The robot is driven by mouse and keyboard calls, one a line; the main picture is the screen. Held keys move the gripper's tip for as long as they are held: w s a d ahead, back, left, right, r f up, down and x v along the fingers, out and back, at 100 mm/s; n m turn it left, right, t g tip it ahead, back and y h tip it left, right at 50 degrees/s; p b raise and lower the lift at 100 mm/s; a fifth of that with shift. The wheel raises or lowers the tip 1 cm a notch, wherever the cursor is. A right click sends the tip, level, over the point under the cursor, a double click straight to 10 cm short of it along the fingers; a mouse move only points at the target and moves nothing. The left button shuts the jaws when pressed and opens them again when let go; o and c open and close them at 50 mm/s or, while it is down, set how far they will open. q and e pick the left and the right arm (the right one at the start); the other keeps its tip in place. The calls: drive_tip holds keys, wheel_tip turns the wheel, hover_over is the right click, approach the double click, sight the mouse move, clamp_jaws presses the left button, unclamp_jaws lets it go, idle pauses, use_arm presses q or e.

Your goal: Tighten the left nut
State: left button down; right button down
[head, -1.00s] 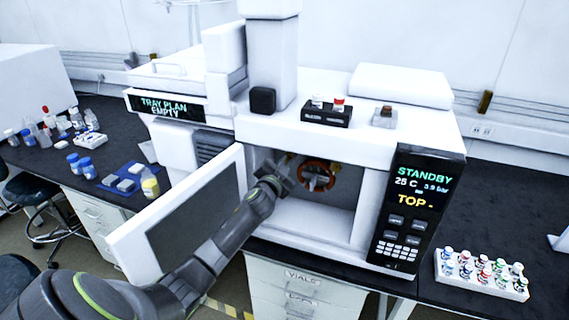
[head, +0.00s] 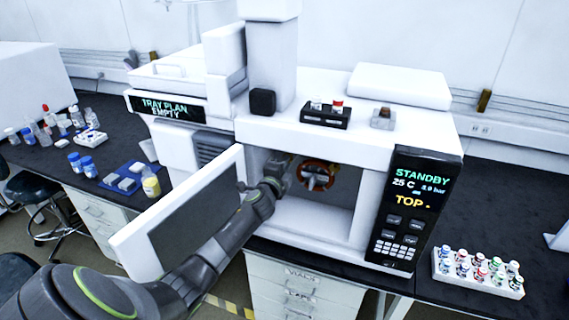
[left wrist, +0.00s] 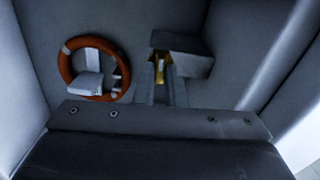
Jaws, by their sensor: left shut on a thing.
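My left gripper (head: 285,167) reaches through the open door into the oven chamber of the white instrument. In the left wrist view its two fingers (left wrist: 161,82) are shut on a small brass-coloured nut (left wrist: 160,64). The nut sits at the near edge of a grey block (left wrist: 186,57) on the chamber wall; the fingers partly hide it. An orange ring-shaped coil (left wrist: 64,72) hangs left of the gripper in the wrist view, apart from the fingers. In the head view the coil (head: 330,167) is right of the gripper. My right gripper is out of view.
The oven door (head: 190,212) stands open to the left, close beside my left forearm. The keypad panel (head: 414,210) reads STANDBY, 25 C and TOP. A vial rack (head: 480,285) stands on the bench at right. Vials and bottles stand on the left bench.

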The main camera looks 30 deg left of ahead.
use_arm(q)
drive_tip(key=shift+f+m, duration=0.1)
drive_tip(key=shift+m, duration=0.4)
drive_tip(key=c, duration=1.5)
unclamp_jaws()
drive_tip(key=b+v, duration=0.1)
drive_tip(key=v, duration=1.6)
drive_tip(key=shift+s+d, duration=0.15)
drive_tip(key=shift+s, duration=0.05)
